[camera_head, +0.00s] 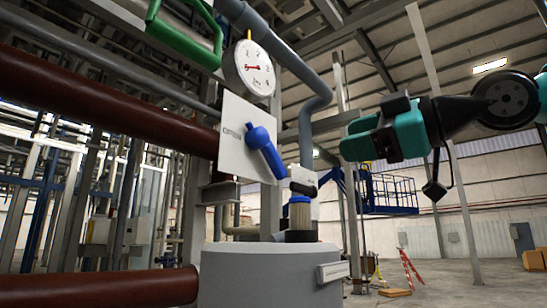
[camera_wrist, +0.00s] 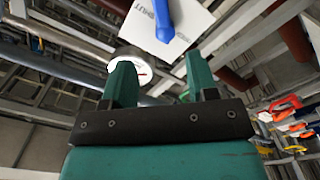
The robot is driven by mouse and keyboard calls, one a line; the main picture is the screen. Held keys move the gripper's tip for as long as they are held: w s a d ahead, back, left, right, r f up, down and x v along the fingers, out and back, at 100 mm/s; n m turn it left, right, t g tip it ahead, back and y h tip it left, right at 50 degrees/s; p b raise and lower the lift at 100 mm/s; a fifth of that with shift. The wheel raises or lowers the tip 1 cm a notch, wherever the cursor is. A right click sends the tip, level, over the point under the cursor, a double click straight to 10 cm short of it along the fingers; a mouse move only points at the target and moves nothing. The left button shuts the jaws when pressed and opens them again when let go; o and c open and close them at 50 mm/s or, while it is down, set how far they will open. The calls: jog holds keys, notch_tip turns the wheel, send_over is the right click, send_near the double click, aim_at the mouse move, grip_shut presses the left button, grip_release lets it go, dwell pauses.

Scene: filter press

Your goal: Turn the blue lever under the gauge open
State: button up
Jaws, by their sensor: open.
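The blue lever (camera_head: 266,152) sits on a white plate (camera_head: 236,112) below the round gauge (camera_head: 248,69). It slants from its rounded upper end down to the right. The word OPEN shows on the plate left of the lever. In the wrist view the lever (camera_wrist: 163,22) is at the top, cut off by the frame edge, with SHUT printed beside it. The gauge (camera_wrist: 132,62) is partly hidden behind a finger there. My gripper (camera_head: 350,148) is teal, open and empty, to the right of the lever and apart from it; its two fingers (camera_wrist: 162,76) stand separated.
A grey cylindrical vessel (camera_head: 262,275) with a clear blue-topped fitting (camera_head: 299,210) stands below the lever. A grey pipe (camera_head: 307,115) bends down right of the gauge. Dark red pipes (camera_head: 95,108) run at left. Open air lies between gripper and plate.

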aim_at(278, 158)
jog(key=p+x, duration=0.7)
jog(key=x, duration=0.9)
jog(key=shift+r, duration=0.1)
jog(key=shift+w+a+p, duration=0.25)
jog(key=shift+a+p, duration=0.1)
grip_shut()
